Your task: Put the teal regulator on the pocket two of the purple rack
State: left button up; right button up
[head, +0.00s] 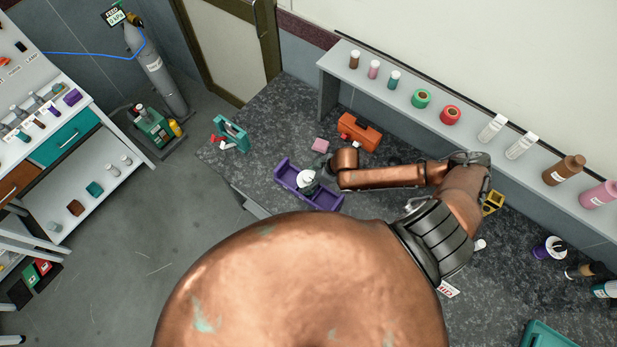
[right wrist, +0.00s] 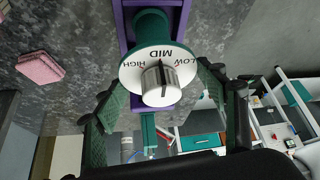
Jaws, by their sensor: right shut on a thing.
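The teal regulator (head: 307,177) has a white dial face marked LOW, MID and HIGH and a silver knob. It also shows in the right wrist view (right wrist: 157,62), dial towards the camera, with part of its teal body behind. My right gripper (head: 322,168) is shut on the regulator, its fingers on either side. The purple rack (head: 328,199) lies on the dark counter, and the regulator is at its middle part. The rack's rails (right wrist: 184,18) show behind the regulator. I cannot tell whether the regulator touches the pocket floor. My left gripper is not in view.
A pink block (head: 320,145) and an orange toolbox-like case (head: 359,132) lie behind the rack. A teal frame (head: 231,134) with red parts stands at the counter's left end. A grey shelf (head: 440,125) with bottles and tape rolls runs along the wall.

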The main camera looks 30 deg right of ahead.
jog(key=o, duration=1.8)
jog(key=shift+f, duration=0.1)
jog(key=b+v, duration=0.1)
jog(key=v, duration=1.1)
jog(key=shift+a, duration=0.1)
